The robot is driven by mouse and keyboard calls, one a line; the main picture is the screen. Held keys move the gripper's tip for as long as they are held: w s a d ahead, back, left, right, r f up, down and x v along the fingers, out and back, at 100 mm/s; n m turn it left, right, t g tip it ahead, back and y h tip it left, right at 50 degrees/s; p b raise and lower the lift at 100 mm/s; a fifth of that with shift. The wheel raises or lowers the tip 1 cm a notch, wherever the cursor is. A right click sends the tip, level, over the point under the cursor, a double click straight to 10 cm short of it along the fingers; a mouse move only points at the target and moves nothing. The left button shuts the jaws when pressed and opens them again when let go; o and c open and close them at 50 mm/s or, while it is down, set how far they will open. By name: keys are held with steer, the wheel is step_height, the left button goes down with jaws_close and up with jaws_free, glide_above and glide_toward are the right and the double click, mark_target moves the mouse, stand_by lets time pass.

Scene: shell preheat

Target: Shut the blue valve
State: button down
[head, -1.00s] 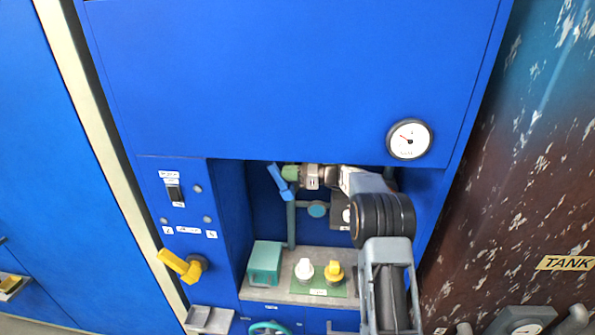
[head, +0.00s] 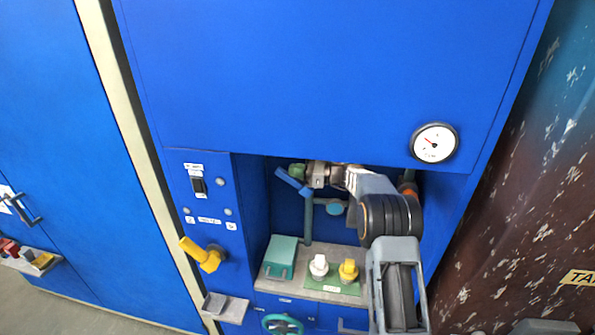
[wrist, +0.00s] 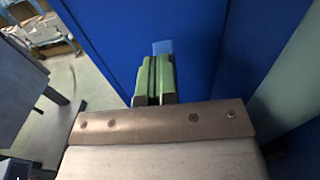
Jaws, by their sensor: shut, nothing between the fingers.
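The blue valve handle (head: 291,182) is inside the cabinet's recess, at the top of a grey-blue upright pipe (head: 308,220). The handle slants from upper left down to lower right. My gripper (head: 298,172) reaches in from the right, with its green fingers close above and beside the handle. Whether they touch it I cannot tell. In the wrist view my gripper (wrist: 154,78) has its two green fingers together with nothing between them. A light blue piece of the handle (wrist: 162,47) shows just beyond their tips, partly hidden by them.
A teal box (head: 281,256), a white knob (head: 319,266) and a yellow knob (head: 348,269) stand on the recess floor below my arm. A yellow lever (head: 203,255) sticks out from the left panel. A round gauge (head: 435,143) is above right.

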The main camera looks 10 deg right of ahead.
stand_by(0.5)
steer(key=b+v, duration=0.3)
steer(key=v, duration=1.1)
steer(key=shift+a, duration=0.1)
